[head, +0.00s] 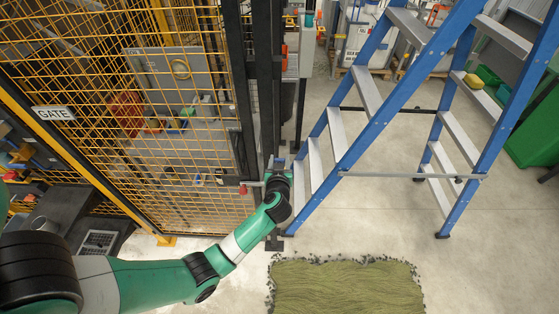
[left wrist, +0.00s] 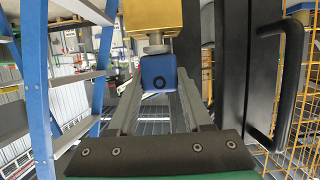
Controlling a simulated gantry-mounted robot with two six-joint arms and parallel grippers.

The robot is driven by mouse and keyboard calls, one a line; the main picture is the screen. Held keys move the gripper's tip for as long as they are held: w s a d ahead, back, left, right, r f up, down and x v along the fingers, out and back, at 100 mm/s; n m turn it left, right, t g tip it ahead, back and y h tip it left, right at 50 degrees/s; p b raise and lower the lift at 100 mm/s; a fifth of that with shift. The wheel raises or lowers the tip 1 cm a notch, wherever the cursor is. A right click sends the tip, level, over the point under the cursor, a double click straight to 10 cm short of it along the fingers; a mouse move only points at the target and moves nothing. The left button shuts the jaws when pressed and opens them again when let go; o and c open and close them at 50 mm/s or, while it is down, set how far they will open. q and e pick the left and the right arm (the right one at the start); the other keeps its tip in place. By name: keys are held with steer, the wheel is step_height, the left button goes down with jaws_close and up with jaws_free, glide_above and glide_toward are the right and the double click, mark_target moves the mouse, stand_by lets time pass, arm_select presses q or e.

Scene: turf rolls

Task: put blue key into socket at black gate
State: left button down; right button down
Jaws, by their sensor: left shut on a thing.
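My left gripper (head: 279,166) reaches up to the black gate post (head: 265,90) in the head view. In the left wrist view, the left gripper's fingers (left wrist: 158,95) are shut on the blue key (left wrist: 158,73), a blue block with a dark ring mark on its face. Right beyond the key are a silver collar (left wrist: 156,48) and a brass-coloured block (left wrist: 153,15). I cannot tell whether the key touches the collar or how the brass block is mounted. The black gate's dark upright and handle (left wrist: 289,85) are to the right. My right gripper is not in view.
A yellow mesh fence (head: 150,120) with a GATE sign (head: 54,113) stands on the left. A blue ladder (head: 385,110) stands close to the right of my gripper. A turf piece (head: 345,288) lies on the floor in front.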

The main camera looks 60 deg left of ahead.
arm_select(q)
steer(key=shift+f+b, duration=0.6)
steer(key=shift+f, duration=0.05)
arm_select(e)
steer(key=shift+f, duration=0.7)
arm_select(q)
steer(key=shift+c, duration=1.3)
jaws_free()
